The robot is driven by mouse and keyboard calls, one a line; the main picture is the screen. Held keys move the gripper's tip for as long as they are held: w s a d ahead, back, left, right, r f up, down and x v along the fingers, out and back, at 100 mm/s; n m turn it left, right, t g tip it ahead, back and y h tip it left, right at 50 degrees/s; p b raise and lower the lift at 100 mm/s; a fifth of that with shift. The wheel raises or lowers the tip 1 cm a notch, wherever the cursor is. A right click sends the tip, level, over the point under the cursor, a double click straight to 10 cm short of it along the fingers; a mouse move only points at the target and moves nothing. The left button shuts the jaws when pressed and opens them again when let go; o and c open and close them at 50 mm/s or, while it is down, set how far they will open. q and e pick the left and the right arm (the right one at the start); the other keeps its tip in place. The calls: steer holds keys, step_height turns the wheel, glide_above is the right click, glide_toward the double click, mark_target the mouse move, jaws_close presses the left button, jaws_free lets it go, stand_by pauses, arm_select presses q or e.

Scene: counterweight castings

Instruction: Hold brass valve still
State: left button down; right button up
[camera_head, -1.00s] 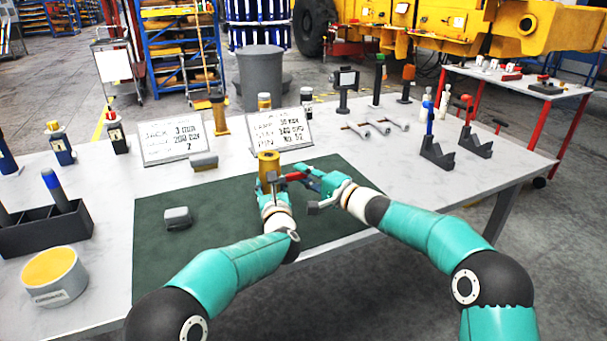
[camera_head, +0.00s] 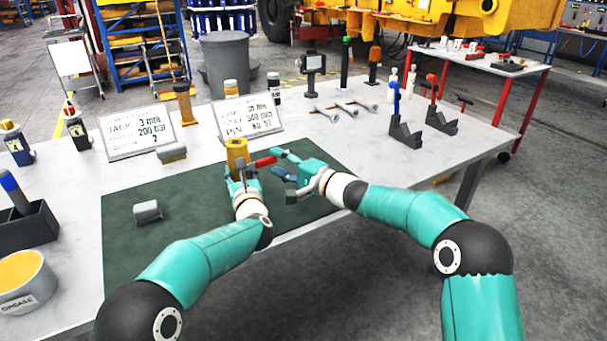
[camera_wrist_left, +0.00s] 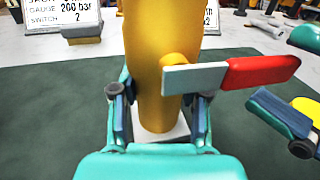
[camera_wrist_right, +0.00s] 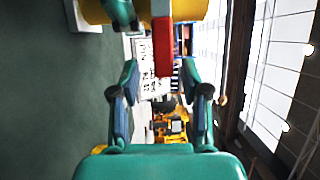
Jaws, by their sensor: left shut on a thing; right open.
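The brass valve (camera_head: 237,150) is an upright yellow cylinder on the green mat; the left wrist view shows its body (camera_wrist_left: 150,60) above a pale square base (camera_wrist_left: 170,134). Its lever with a red grip (camera_head: 265,161) points right; the grip also shows in the left wrist view (camera_wrist_left: 262,71). My left gripper (camera_head: 243,178) is shut on the valve body, one finger on each side. My right gripper (camera_head: 281,165) is open to the right of the lever. In the right wrist view the red grip (camera_wrist_right: 163,48) appears ahead between the open fingers, apart from them.
The green mat (camera_head: 170,235) is mostly bare, with a small grey block (camera_head: 148,211) on its left. Two sign boards (camera_head: 138,133) stand behind. A grease tin (camera_head: 22,280) and dark holder (camera_head: 30,225) are at left; wrenches (camera_head: 345,107) and brackets (camera_head: 404,132) are at right.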

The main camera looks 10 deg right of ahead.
steer(key=v, duration=1)
steer(key=shift+d+f, duration=0.1)
steer(key=shift+f, duration=0.05)
arm_select(q)
steer(key=c, duration=0.5)
jaws_free()
steer(key=shift+s, duration=0.1)
